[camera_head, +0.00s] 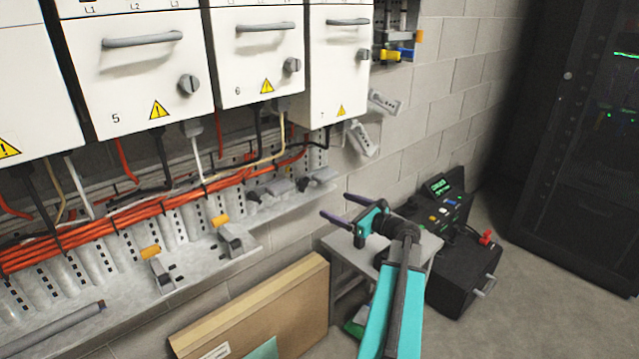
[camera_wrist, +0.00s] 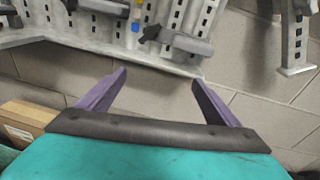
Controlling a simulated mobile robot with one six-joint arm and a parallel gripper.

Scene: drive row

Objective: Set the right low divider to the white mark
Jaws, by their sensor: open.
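My gripper (camera_head: 334,205) is open and empty, its two purple fingers apart, just right of and below the right end of the slotted metal tray (camera_head: 205,264). In the wrist view my gripper (camera_wrist: 159,77) points at the wall under the tray edge. Two grey pieces with black tips, a left one (camera_head: 270,189) and a right one (camera_head: 319,180), sit at the tray's right end. They also show in the wrist view, as the left grey piece (camera_wrist: 104,6) and right grey piece (camera_wrist: 182,42). A small blue mark (camera_wrist: 136,28) lies between them. I cannot tell which piece is the right low divider; a white mark is unclear.
Two orange-tabbed grey brackets (camera_head: 163,274) (camera_head: 231,240) stand on the tray, near orange cables (camera_head: 130,212). White cabinets (camera_head: 140,65) hang above. A cardboard box (camera_head: 265,305), small grey table (camera_head: 349,257) and black equipment case (camera_head: 462,280) stand below. Floor is free at right.

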